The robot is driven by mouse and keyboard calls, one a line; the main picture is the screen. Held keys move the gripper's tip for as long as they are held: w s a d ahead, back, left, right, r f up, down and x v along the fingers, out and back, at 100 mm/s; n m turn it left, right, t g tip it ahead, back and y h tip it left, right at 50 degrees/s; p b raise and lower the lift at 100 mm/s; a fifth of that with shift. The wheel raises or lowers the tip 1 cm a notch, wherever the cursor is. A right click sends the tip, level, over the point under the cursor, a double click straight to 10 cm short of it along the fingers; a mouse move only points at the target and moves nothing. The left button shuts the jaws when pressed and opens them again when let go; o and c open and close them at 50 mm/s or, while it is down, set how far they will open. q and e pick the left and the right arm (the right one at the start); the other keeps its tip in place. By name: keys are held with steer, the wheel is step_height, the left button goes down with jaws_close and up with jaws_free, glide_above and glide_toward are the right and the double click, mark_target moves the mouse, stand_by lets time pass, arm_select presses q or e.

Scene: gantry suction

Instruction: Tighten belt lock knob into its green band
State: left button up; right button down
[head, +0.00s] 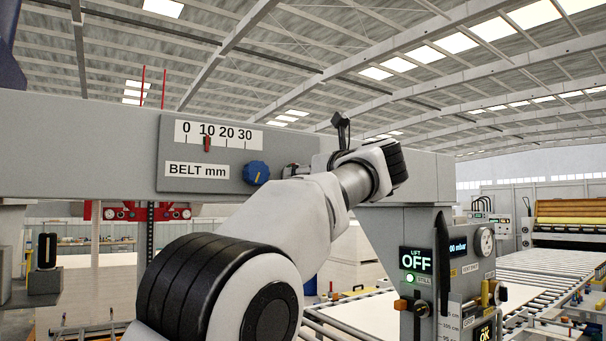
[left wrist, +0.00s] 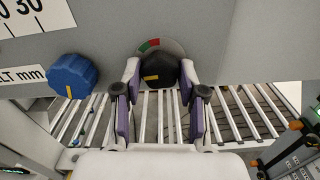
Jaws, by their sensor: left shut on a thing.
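The black belt lock knob (left wrist: 158,66) shows in the left wrist view on the grey beam, with a yellow mark on its lower left. A dial plate (left wrist: 169,46) behind it carries a green and a red band above the knob, the green to the left of the red. My left gripper (left wrist: 159,74) is shut on the knob, one purple-and-white finger on each side. In the head view my own arm covers most of the knob and gripper. My right gripper is in neither view.
A blue knob (head: 256,172) with a yellow mark is left of the lock knob, beside the BELT mm scale (head: 218,134), whose red pointer is near 10. A lift panel reading OFF (head: 416,258) is at the lower right. A roller conveyor (left wrist: 250,110) runs below the beam.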

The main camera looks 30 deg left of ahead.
arm_select(q)
steer(key=shift+r+m+p, duration=0.1)
steer(key=shift+m+p, duration=0.6)
steer(key=shift+m, duration=1.2)
steer(key=o, duration=1.1)
steer(key=shift+o, duration=0.2)
steer(key=v, duration=1.2)
steer(key=shift+w+a, duration=0.1)
steer(key=shift+a, duration=0.05)
